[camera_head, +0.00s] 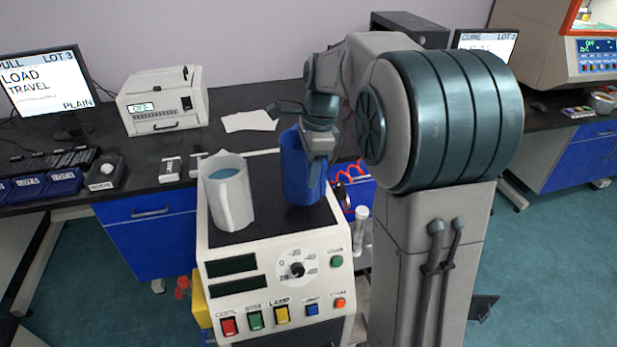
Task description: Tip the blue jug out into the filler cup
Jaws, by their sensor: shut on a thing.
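The blue jug (296,172) stands upright on the dark top of the white instrument, at its right side. My gripper (316,158) is at the right side of the blue jug and shut on it. My wrist hides part of the jug's rim, and I cannot see inside the jug. A white jug (230,200) with blue contents stands upright to its left on the same top. I cannot tell which thing is the filler cup; a small grey cup (603,102) stands on the far right bench.
The white instrument (222,288) has coloured switches and a dial on its front. Behind it the dark bench (100,195) carries a monitor (45,88), a white box device (163,100), paper and blue bins. A clear tube (360,232) stands right of the instrument. My arm blocks the right middle.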

